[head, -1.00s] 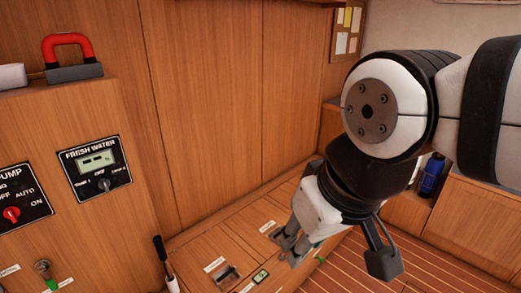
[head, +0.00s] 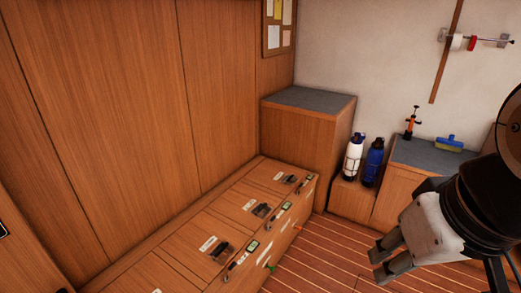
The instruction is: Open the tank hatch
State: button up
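A low wooden bench along the wall has several hatch lids in its top, each with a dark latch and a white label. One latch (head: 221,252) is nearest, another latch (head: 262,210) is in the middle, and a third latch (head: 291,179) is farthest. The lids look closed. The label writing is too small to read, so I cannot tell which is the tank hatch. My gripper (head: 377,264) is at the lower right, above the striped floor and apart from the bench. Its two fingers are apart with nothing between them.
Small green-screened gauges (head: 253,246) sit beside the latches. A grey-topped cabinet (head: 310,99) stands at the bench's far end. White (head: 353,158) and blue bottles (head: 373,162) stand on a low box. The striped floor (head: 318,250) in front of the bench is clear.

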aim_at(280, 178)
jog(key=i+l, duration=0.3)
jog(key=i, duration=0.2)
jog(key=i+l, duration=0.25)
jog(key=i, duration=0.25)
jog(key=i+l, duration=0.3)
jog(key=i, duration=0.2)
jog(key=i+l, duration=0.25)
jog(key=i, duration=0.25)
jog(key=i+l, duration=0.3)
jog(key=i, duration=0.15)
jog(key=i+l, duration=0.25)
jog(key=i, duration=0.25)
